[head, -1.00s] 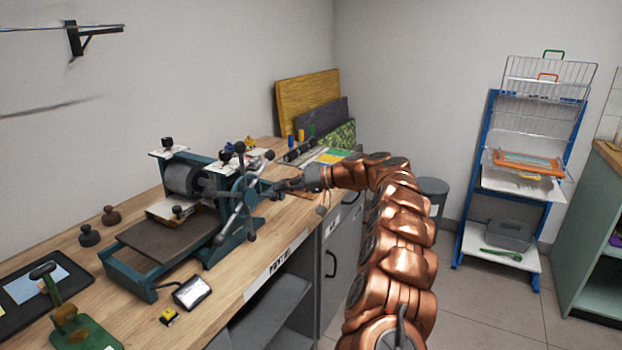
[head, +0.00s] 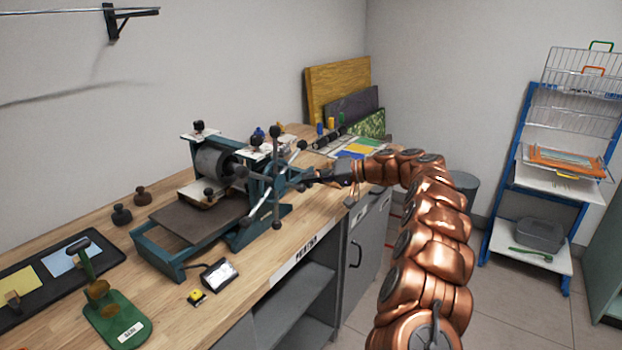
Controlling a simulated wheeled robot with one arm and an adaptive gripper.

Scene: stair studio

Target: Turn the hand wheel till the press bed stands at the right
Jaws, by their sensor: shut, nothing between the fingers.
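The press (head: 213,162) stands on the wooden workbench, with a grey roller above its flat brown bed (head: 190,222). The bed sticks out to the left of the roller, inside the teal frame. The spoked hand wheel (head: 276,205), with dark knobs on its spoke ends, is on the press's near right side; one spoke stands nearly upright. My gripper (head: 305,184) is shut and empty just right of the wheel, at about hub height. I cannot tell whether its fingertips touch a spoke.
A silver-faced box (head: 219,275) and a small yellow-and-black item (head: 197,297) lie in front of the press. A green stand (head: 118,318) and dark tray (head: 35,285) are at left. Boards (head: 338,88) lean behind. A blue rack (head: 512,165) stands at right.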

